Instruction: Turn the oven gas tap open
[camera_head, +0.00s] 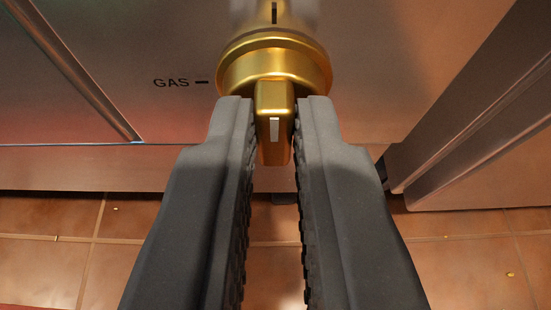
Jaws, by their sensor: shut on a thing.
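The gas tap (273,95) is a gold-coloured metal knob with a round collar, on the steel front panel at the top middle of the view. Its grip bar carries a white mark that points down toward me. The word GAS and a dash are printed on the panel to the left of the collar. A dark line shows above the tap. My gripper (274,112) has its two black ridged fingers on either side of the bar and is shut on it. The fingertips hide part of the collar's lower edge.
The steel panel (370,80) stands behind the tap. A vertical metal trim (75,70) runs at the left, and another steel unit (480,130) stands at the right. The tiled floor (60,250) below is clear apart from small crumbs.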

